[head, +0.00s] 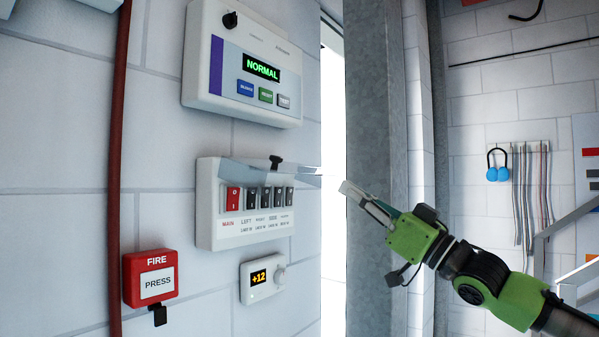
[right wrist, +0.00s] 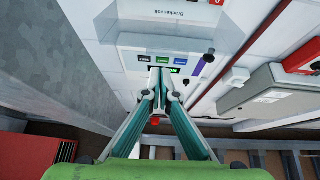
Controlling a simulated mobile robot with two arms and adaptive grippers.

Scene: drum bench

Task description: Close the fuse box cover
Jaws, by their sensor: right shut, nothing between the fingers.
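The white fuse box (head: 205,215) is on the wall, with a red switch and several dark switches in a row. Its clear cover (head: 240,172) is raised and sticks out above the switches, with a dark knob (head: 276,162) at its edge. My right gripper (head: 347,189) is shut and empty, to the right of the cover and apart from it, pointing left toward the wall. It also shows in the right wrist view (right wrist: 160,76) with its fingertips together. My left gripper is not in view.
An alarm panel (head: 210,80) reading NORMAL hangs above the fuse box. A red fire button (head: 135,272) and a small thermostat (head: 252,293) are below it. A red pipe (head: 118,160) runs down the wall at left. A grey metal post (head: 372,120) stands behind my right gripper.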

